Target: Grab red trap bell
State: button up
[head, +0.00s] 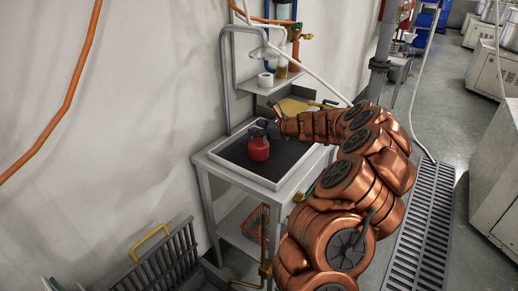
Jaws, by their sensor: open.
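The red trap bell (259,149) stands upright on the dark inset top of a grey metal table (205,158). It is a small red body with a dark top. My gripper (268,128) is at the end of my copper arm, just above and behind the bell in the picture. Its dark fingers are small in the head view and overlap the bell's upper part. The gripper is open, and nothing is seen held in it. I cannot tell whether a finger touches the bell.
A shelf (262,89) with a white roll (265,80) and a bottle hangs above the table's back. A yellow-handled grate (165,262) leans at the wall, lower left. An orange basket (254,221) sits on the lower shelf. A floor drain grating (424,235) runs at right.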

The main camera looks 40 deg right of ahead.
grip_shut()
dwell(0.7)
